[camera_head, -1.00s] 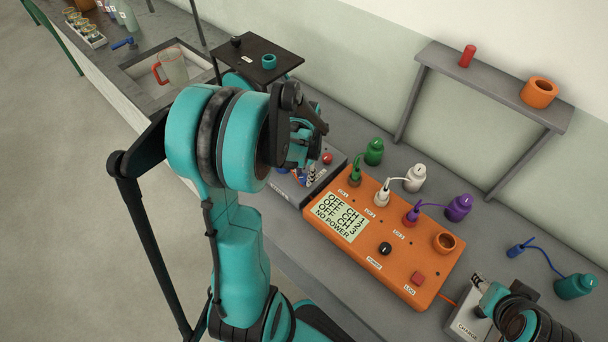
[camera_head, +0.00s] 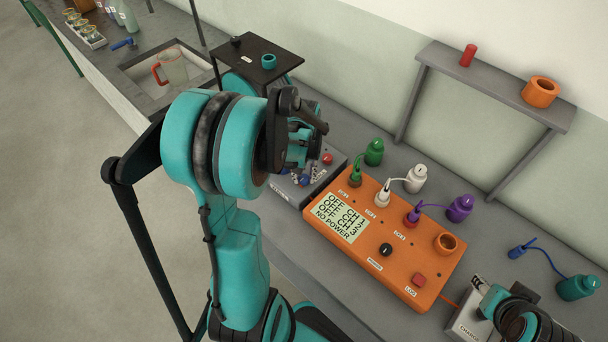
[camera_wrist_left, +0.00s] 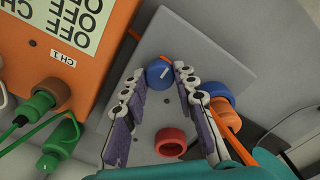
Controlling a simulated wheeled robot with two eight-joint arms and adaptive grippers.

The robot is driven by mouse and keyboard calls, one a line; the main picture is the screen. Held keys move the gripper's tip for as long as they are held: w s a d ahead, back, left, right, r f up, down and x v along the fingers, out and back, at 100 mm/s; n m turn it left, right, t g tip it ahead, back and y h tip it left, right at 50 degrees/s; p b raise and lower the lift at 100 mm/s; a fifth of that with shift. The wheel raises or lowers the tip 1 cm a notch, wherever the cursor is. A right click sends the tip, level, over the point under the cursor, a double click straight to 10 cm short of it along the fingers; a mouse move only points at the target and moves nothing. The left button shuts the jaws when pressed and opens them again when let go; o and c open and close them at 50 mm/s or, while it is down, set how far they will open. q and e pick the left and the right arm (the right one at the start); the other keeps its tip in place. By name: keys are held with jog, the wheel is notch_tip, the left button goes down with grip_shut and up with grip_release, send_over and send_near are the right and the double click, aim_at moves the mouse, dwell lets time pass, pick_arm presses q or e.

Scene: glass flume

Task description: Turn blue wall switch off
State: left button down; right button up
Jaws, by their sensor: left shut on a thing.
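The blue switch (camera_wrist_left: 159,74) is a round knob with a white mark, on a grey box (camera_wrist_left: 190,35). In the left wrist view it sits between the fingertips of my left gripper (camera_wrist_left: 160,80), which is shut on it. The grey box also shows in the head view (camera_head: 284,191), partly covered by my left gripper (camera_head: 304,155). A red ring-shaped part (camera_wrist_left: 171,141) and a blue socket with an orange cable (camera_wrist_left: 217,90) are close to the fingers. Part of my right arm shows at the lower right of the head view; its fingers are not clear.
An orange console (camera_head: 342,262) with a "NO POWER" display stands right beside the grey box. Green (camera_head: 374,151), white (camera_head: 415,178) and purple (camera_head: 460,208) bottles with cables stand behind it. A grey charge box (camera_head: 466,322) is at the lower right. A shelf (camera_head: 490,82) stands along the wall.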

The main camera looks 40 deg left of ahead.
aim_at(304, 178)
dwell(0.4)
pick_arm(q)
jog(key=c, duration=1.2)
grip_release()
jog(key=shift+r, duration=0.1)
notch_tip(304, 178, up, 12)
jog(key=shift+f, duration=0.1)
